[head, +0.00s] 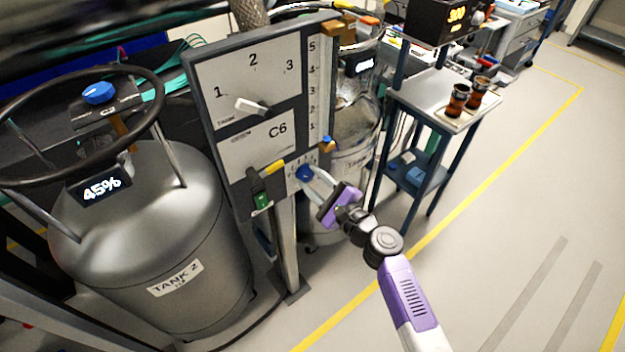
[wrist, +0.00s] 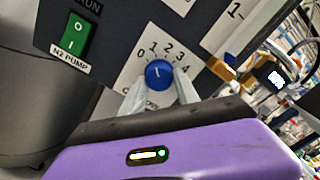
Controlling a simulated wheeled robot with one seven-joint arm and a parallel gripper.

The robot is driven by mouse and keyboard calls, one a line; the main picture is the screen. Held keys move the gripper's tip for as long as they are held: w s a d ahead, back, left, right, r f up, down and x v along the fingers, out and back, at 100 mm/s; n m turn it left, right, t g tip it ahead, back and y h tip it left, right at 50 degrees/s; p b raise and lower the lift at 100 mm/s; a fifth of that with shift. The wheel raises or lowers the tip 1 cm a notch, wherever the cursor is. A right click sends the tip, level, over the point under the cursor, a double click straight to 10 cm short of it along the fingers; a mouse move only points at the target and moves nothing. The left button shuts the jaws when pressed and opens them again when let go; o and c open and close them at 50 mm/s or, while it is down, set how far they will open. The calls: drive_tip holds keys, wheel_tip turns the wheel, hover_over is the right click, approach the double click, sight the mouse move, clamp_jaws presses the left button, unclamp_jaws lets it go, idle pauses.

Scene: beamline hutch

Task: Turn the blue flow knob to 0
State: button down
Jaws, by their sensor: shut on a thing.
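The blue flow knob (wrist: 158,74) sits on a white dial plate (wrist: 133,72) marked 0 to 4. A short pale line on the knob points up the dial, seemingly near 1, but it is too small to read exactly. In the head view the knob (head: 304,172) is at the panel's lower right. My gripper (wrist: 160,88) has one finger on each side of the knob and is shut on it. It reaches the panel from the lower right in the head view (head: 310,177). The fingers partly hide the label under the dial.
Left of the knob is a green N2 pump switch (wrist: 76,38). Above it is a selector lever (head: 252,106) on the panel (head: 207,110). A grey tank (head: 150,230) with another blue knob (head: 98,92) stands left. A cart (head: 430,100) with brown bottles stands right. Floor at right is clear.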

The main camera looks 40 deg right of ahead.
drive_tip(key=shift+f+n+b, duration=0.15)
drive_tip(key=shift+n+b, duration=2.25)
drive_tip(key=shift+n, duration=0.4)
drive_tip(key=shift+r, duration=0.2)
drive_tip(key=c, duration=0.9)
unclamp_jaws()
drive_tip(key=shift+s, duration=0.15)
